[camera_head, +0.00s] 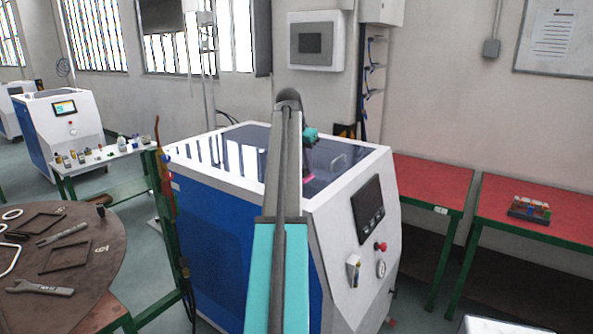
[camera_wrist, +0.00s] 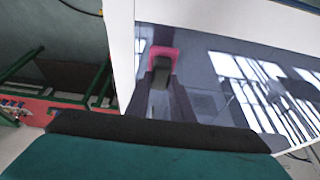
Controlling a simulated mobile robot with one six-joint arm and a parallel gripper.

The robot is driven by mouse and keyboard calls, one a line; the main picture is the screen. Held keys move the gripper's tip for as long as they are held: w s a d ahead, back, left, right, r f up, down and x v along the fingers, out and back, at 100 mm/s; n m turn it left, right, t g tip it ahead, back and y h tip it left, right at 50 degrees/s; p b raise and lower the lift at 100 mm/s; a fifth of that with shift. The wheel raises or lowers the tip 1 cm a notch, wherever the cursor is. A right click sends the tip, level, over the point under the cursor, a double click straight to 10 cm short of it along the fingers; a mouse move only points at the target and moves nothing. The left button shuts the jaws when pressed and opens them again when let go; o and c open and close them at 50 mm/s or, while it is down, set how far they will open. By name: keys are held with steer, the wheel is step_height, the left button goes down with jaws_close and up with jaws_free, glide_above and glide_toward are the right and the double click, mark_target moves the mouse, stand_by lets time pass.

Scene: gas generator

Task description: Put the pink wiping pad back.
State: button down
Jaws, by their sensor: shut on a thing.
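The pink wiping pad (camera_head: 309,178) shows as a small pink patch below my gripper (camera_head: 307,167), mostly hidden behind my arm in the head view. In the wrist view the pink pad (camera_wrist: 164,51) sits at the tips of my gripper (camera_wrist: 160,75), which is shut on it. The pad appears over the dark glossy top (camera_head: 245,140) of the white and blue gas generator; I cannot tell whether it touches that top. The same dark top (camera_wrist: 205,65) shows window reflections in the wrist view.
Two red tables (camera_head: 435,182) stand right of the generator; the right one holds a small rack of coloured blocks (camera_head: 530,209). At left are a round brown table (camera_head: 75,262) with tools and a white bench (camera_head: 105,158) with small bottles. A post with hanging tools (camera_head: 165,190) stands near the generator's left.

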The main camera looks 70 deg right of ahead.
steer(key=shift+w, duration=0.85)
steer(key=shift+w, duration=0.15)
steer(key=shift+w+p, duration=0.25)
steer(key=shift+p, duration=0.05)
steer(key=shift+w+a+f, duration=0.1)
steer(key=shift+w+f, duration=0.15)
steer(key=shift+w, duration=0.05)
steer(key=shift+f+p, duration=0.9)
steer(key=shift+f, duration=0.75)
steer(key=shift+f, duration=0.1)
steer(key=c, duration=1.5)
jaws_free()
steer(key=shift+c, duration=0.2)
steer(key=shift+r, duration=0.25)
